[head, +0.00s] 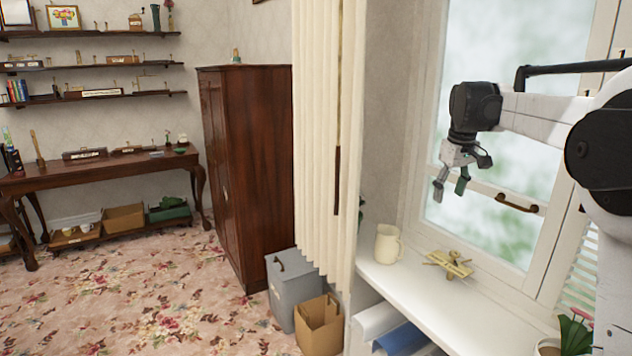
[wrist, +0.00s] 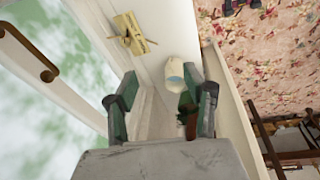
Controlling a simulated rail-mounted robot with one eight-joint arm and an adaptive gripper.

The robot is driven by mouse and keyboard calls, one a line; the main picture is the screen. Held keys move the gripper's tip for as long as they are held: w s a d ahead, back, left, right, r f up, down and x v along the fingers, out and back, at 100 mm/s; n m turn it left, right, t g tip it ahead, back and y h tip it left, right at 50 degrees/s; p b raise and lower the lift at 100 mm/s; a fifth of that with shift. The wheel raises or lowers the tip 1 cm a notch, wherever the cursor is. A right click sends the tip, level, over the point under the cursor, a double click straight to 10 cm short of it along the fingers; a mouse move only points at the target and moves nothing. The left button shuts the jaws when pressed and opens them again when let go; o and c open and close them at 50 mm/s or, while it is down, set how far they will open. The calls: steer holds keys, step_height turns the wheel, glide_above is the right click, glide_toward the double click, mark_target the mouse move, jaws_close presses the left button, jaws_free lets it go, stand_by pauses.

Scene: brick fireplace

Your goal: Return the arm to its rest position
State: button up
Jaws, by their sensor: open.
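My gripper (head: 450,187) hangs in front of the window, above the white sill, with its fingers pointing down. In the wrist view my gripper (wrist: 158,108) is open, and nothing shows between its fingers. My white and black arm reaches in from the right of the head view. The sill (head: 487,308) lies below the gripper, clearly apart from it. In the wrist view the mug (wrist: 181,73) and the brass-coloured object (wrist: 131,35) show beyond the fingers.
The window (head: 495,130) with a brown handle (head: 517,203) is close behind the gripper. A cream curtain (head: 318,130) hangs to the left. A potted plant (head: 575,335) stands at the lower right. A wooden cabinet (head: 247,170) and open carpet (head: 150,300) lie farther left.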

steer(key=s+a+r+m+t, duration=0.1)
steer(key=s+a, duration=0.2)
steer(key=s, duration=0.3)
steer(key=s+a+r, duration=0.1)
steer(key=s+a, duration=0.2)
steer(key=s, duration=0.2)
steer(key=s+a+f+m+t, duration=0.1)
steer(key=s+a+f, duration=0.2)
steer(key=s, duration=0.7)
steer(key=s+a+f+m+t, duration=0.1)
steer(key=s+a+f, duration=0.1)
steer(key=s+f, duration=0.4)
steer(key=s+a+f+m+t, duration=0.1)
steer(key=s+a+f, duration=0.2)
steer(key=s, duration=1)
step_height(320, 180, down, 2)
steer(key=shift+s+a+f+t, duration=0.1)
steer(key=shift+s+a+t, duration=0.2)
steer(key=shift+s+t, duration=0.1)
steer(key=shift+c, duration=0.5)
